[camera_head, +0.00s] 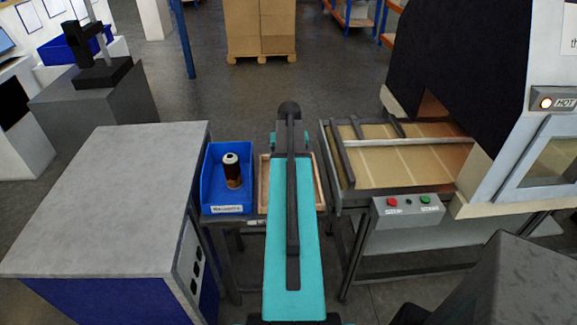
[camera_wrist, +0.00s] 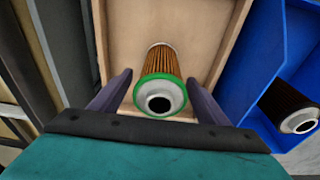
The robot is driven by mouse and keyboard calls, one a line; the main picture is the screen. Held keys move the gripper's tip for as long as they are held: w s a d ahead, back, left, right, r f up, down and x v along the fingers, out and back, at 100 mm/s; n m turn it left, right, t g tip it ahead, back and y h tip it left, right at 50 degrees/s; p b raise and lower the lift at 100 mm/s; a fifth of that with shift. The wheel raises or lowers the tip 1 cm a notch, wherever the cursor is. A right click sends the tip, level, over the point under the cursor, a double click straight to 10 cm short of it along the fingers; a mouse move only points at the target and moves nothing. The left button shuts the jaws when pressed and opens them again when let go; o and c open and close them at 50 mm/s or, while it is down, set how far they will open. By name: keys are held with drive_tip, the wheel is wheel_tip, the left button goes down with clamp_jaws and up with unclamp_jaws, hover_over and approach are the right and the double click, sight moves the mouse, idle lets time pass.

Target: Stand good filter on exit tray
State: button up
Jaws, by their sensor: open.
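A filter (camera_wrist: 160,75) with tan pleats and a green-rimmed end with a dark hole appears upright in a shallow wooden tray (camera_wrist: 215,25) in the wrist view. My gripper (camera_wrist: 160,82) is open, with one finger on each side of this filter and a gap on both sides. In the head view my arm covers this filter and most of the wooden tray (camera_head: 264,190); my gripper is hidden there too. A dark brown filter with a pale end (camera_head: 232,171) stands in a blue bin (camera_head: 212,187); it also shows in the wrist view (camera_wrist: 292,110).
A grey-topped cabinet (camera_head: 110,200) stands left of the blue bin. Right of the wooden tray is a framed conveyor (camera_head: 395,165) leading into a machine, with a button box (camera_head: 407,209) in front. Open floor lies behind.

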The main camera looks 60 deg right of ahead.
drive_tip(key=shift+s+a+r+b, duration=0.15)
drive_tip(key=shift+a+r+b, duration=0.2)
drive_tip(key=shift+r, duration=1.45)
drive_tip(key=shift+s+a+r+b, duration=0.15)
drive_tip(key=shift+r+b, duration=0.35)
drive_tip(key=shift+r, duration=1.35)
drive_tip(key=shift+s+a+r+b, duration=0.2)
drive_tip(key=shift+r+b, duration=0.2)
drive_tip(key=shift+r, duration=1.4)
drive_tip(key=shift+r, duration=0.1)
